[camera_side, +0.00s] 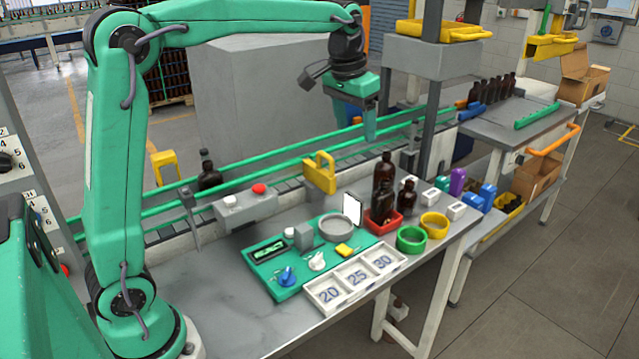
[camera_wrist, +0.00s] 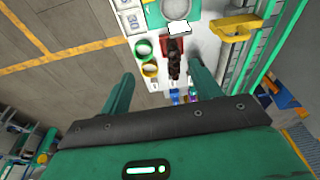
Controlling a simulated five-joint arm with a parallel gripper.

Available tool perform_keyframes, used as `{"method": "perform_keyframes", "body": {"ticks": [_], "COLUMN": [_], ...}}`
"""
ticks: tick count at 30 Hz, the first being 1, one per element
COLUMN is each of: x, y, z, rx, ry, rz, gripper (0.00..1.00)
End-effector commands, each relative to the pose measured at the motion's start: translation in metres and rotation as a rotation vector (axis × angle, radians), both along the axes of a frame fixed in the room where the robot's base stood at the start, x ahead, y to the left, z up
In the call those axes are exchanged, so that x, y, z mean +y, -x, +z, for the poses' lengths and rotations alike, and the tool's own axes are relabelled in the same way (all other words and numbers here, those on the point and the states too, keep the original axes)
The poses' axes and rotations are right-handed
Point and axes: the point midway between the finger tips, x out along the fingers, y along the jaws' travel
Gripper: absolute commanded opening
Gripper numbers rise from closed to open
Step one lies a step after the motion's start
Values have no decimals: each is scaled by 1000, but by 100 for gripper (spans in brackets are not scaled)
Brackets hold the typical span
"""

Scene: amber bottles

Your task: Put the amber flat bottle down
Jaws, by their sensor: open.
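My gripper (camera_side: 370,136) is open, with nothing between its fingers, high above the green conveyor rails. In the wrist view its two green fingers (camera_wrist: 161,82) stand wide apart. Amber bottles stand upright in and beside a red tray (camera_side: 374,225) on the bench, well below the gripper. The tallest is a dark amber bottle (camera_side: 384,185); a shorter amber bottle (camera_side: 406,197) is to its right. In the wrist view the bottles (camera_wrist: 174,62) overlap beyond the fingertips. I cannot tell which one is the flat bottle.
A green ring (camera_side: 411,239) and a yellow ring (camera_side: 434,225) lie right of the tray. A white box marked 20, 25, 30 (camera_side: 355,284) is at the front. A green board (camera_side: 270,279) holds small parts. A dark bottle (camera_side: 209,176) is on the conveyor. A grey post (camera_side: 433,110) stands near the gripper.

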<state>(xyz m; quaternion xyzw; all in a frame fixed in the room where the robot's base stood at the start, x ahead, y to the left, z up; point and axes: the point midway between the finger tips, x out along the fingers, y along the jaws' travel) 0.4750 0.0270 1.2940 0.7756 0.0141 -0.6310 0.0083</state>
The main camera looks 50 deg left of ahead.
Motion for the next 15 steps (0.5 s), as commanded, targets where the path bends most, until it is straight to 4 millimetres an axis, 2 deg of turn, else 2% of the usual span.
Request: {"method": "perform_keyframes", "body": {"ticks": [1, 8, 15], "x": [-2, -9, -16], "y": [12, 65, 120], "z": [5, 11, 6], "rx": [-16, -72, -131], "ry": [-1, -2, -3], "rz": [-2, -9, -16], "gripper": [63, 63, 63]}}
